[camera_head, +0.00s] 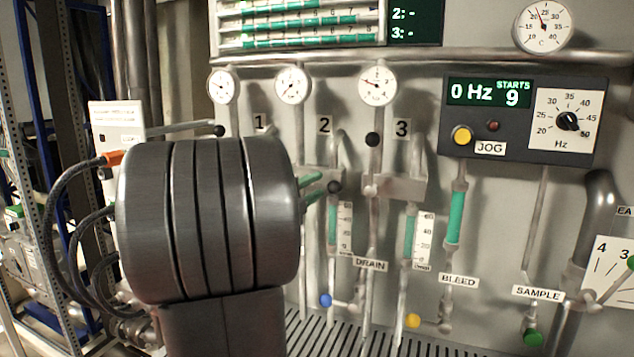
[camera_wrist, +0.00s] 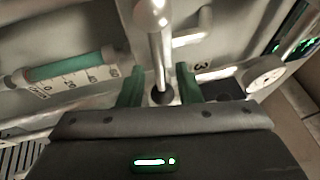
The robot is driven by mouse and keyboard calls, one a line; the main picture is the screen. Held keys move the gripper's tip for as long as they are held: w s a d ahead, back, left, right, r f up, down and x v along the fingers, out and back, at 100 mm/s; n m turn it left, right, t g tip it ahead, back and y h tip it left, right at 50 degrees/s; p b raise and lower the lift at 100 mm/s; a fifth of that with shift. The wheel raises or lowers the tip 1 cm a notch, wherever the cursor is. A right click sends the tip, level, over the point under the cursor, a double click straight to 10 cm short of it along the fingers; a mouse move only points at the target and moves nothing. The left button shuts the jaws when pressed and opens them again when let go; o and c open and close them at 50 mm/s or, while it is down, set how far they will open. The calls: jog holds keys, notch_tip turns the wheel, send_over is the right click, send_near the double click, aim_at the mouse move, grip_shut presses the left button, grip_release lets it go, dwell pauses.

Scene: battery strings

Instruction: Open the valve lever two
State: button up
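A valve lever with a black ball knob (camera_head: 334,187) shows below the number 2 label (camera_head: 324,125) in the head view. The rest of this lever is largely hidden behind my arm. My gripper (camera_head: 320,184) reaches in from the left, its green fingers close to the knob. In the wrist view my gripper (camera_wrist: 160,90) has its two green fingers apart, one on each side of a black knob (camera_wrist: 162,97) at the end of a metal rod. Small gaps seem to show beside the knob, so the fingers do not look shut on it.
Another black lever knob (camera_head: 372,139) stands upright near the number 3 label (camera_head: 401,129). A further knob (camera_head: 219,130) is at the left. Gauges (camera_head: 378,86), flow tubes (camera_head: 410,238) and the JOG box (camera_head: 520,120) crowd the panel. A floor grating (camera_head: 330,335) lies below.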

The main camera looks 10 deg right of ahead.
jog(key=shift+x, duration=0.8)
grip_shut()
